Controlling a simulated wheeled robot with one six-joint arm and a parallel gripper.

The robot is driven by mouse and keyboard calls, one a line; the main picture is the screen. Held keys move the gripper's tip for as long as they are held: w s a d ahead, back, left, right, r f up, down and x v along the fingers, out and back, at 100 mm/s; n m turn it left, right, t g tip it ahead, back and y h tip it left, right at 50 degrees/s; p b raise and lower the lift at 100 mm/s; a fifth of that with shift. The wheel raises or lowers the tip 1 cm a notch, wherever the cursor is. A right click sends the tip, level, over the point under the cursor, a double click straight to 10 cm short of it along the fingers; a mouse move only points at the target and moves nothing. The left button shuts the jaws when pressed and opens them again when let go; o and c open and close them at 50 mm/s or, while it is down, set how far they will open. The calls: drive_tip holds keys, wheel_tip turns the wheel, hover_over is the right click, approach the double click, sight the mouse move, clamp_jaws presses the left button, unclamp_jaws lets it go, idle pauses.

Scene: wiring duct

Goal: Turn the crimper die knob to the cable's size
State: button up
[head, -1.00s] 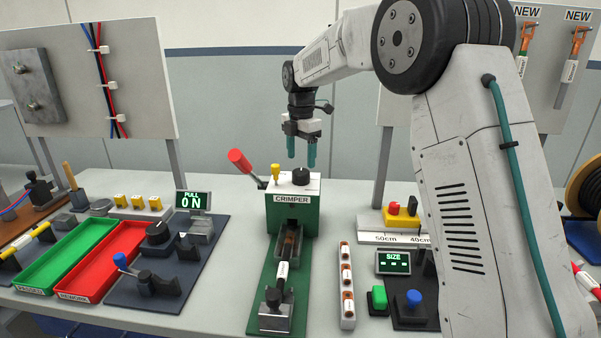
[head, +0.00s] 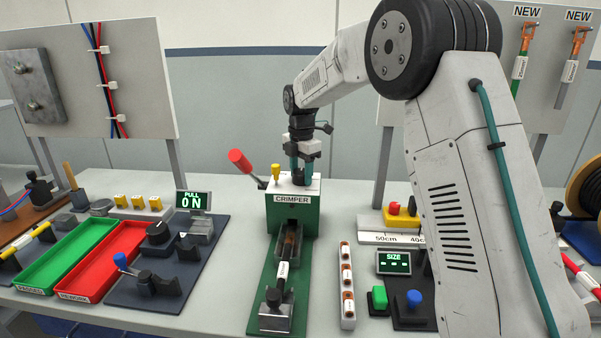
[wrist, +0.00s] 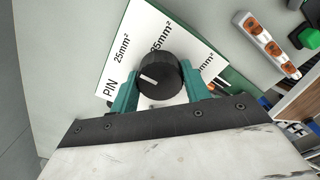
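The crimper (head: 293,212) is a green box with a white top, standing on a green base plate. Size labels including 25mm² and 35mm² are printed around the knob. My gripper (wrist: 168,96) points down over the crimper top, its teal fingers on either side of the knob. Whether both fingers touch it I cannot tell. A cable (head: 284,272) lies in the crimper's front holder; the size on its tag is unreadable.
A red-handled lever (head: 241,162) and a yellow pin (head: 276,172) stand beside the knob. A strip of copper lugs (head: 347,290) lies right of the crimper. The SIZE display (head: 394,262) shows only dashes. Green and red trays are at left.

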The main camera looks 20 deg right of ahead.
drive_tip(key=m, duration=0.5)
drive_tip(key=shift+m, duration=0.4)
drive_tip(key=m, duration=0.6)
drive_tip(key=shift+r, duration=0.1)
drive_tip(key=m, duration=0.6)
drive_tip(key=shift+w+m, duration=0.1)
drive_tip(key=shift+m, duration=0.2)
drive_tip(key=m, duration=0.5)
drive_tip(key=shift+m, duration=0.3)
drive_tip(key=o, duration=1)
